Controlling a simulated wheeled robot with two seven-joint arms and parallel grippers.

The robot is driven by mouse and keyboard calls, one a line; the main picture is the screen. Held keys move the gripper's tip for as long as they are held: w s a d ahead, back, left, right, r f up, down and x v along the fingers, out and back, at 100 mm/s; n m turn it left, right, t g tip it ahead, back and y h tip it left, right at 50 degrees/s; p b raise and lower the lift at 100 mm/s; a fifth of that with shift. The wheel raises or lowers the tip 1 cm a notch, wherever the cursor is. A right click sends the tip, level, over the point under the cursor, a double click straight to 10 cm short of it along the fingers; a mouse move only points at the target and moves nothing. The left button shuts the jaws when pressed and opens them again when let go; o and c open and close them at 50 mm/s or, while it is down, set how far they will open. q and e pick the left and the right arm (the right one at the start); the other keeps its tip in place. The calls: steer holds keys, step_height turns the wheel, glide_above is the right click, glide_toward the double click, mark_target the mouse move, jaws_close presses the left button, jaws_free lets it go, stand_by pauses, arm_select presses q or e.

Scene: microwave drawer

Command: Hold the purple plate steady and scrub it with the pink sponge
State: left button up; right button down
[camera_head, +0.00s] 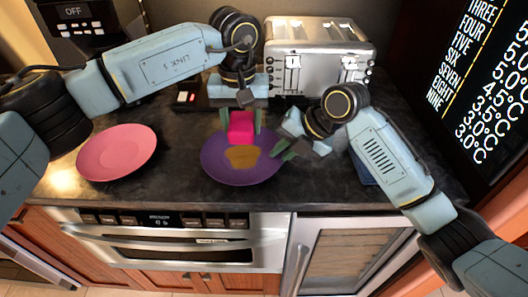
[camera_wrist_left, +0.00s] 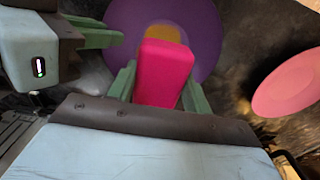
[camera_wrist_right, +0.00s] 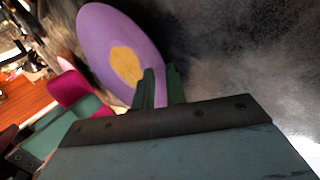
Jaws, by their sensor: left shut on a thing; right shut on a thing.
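The purple plate (camera_head: 217,168) lies on the dark counter with a brownish-yellow stain (camera_head: 242,157) in its middle. It also shows in the left wrist view (camera_wrist_left: 207,35) and the right wrist view (camera_wrist_right: 92,35). My left gripper (camera_head: 243,122) is shut on the pink sponge (camera_head: 241,127), which is over the plate's far part, just behind the stain. I cannot tell whether the sponge touches the plate. My right gripper (camera_head: 283,148) is shut on the plate's right rim; its fingers show at the rim in the right wrist view (camera_wrist_right: 160,88).
A pink plate (camera_head: 117,152) lies on the counter at the left. A silver toaster (camera_head: 318,58) stands at the back right, close behind both grippers. A black appliance (camera_head: 78,22) stands at the back left. The counter's front edge is just before the plates.

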mark_target(243, 157)
arm_select(q)
steer(key=shift+s+a, duration=0.1)
steer(key=shift+a, duration=0.05)
steer(key=shift+f, duration=2.9)
steer(key=shift+f, duration=0.65)
steer(key=shift+s, duration=0.1)
